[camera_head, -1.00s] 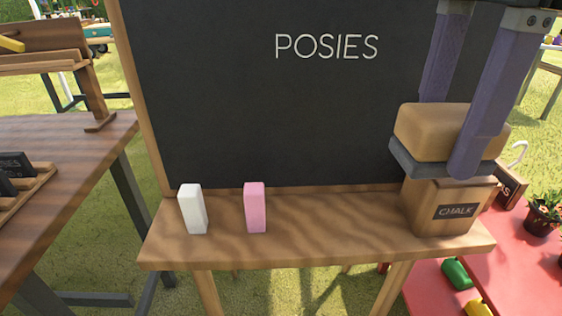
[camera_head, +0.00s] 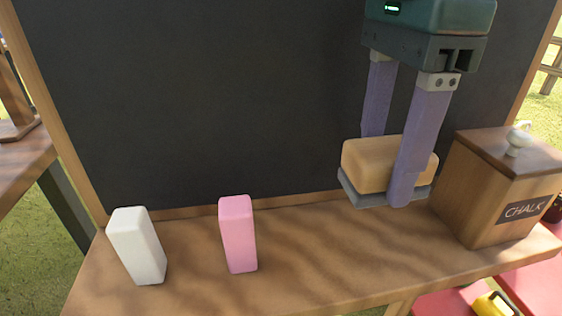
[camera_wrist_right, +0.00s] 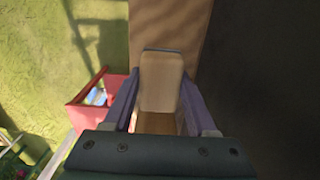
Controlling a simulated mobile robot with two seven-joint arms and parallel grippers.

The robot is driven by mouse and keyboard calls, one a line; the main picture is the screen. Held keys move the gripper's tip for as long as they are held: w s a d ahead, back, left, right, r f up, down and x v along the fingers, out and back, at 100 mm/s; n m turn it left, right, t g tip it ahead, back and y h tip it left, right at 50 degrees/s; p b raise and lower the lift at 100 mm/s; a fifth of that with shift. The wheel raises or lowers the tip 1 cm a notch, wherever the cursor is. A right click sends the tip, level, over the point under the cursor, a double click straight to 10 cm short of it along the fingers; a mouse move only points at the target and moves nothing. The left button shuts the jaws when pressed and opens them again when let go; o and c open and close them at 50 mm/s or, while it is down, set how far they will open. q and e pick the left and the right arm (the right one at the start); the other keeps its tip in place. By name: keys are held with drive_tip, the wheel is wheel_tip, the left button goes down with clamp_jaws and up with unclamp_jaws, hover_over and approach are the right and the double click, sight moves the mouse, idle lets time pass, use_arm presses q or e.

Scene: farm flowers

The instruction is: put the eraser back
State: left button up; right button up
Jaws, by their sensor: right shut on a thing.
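The eraser (camera_head: 365,163) is a tan wooden block with a grey felt underside. My right gripper (camera_head: 388,168) is shut on it, one purple finger on each side, the far one partly hidden. The eraser is level, felt down, at the ledge (camera_head: 310,235) of the blackboard (camera_head: 230,100), left of the chalk box. I cannot tell whether the felt touches the ledge or hangs just above it. In the right wrist view the eraser (camera_wrist_right: 160,80) sits between the two fingers. My left gripper is not in view.
A white block (camera_head: 138,245) and a pink block (camera_head: 238,235) stand upright on the ledge's left part. A wooden chalk box (camera_head: 490,195) with a lid knob stands at the right. The ledge is clear between the pink block and the eraser.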

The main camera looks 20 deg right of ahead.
sight(362, 244)
wheel_tip(362, 244, down, 8)
drive_tip(key=b, duration=0.4)
drive_tip(key=shift+b, duration=0.3)
drive_tip(key=o, duration=1.2)
drive_tip(key=shift+r, duration=0.1)
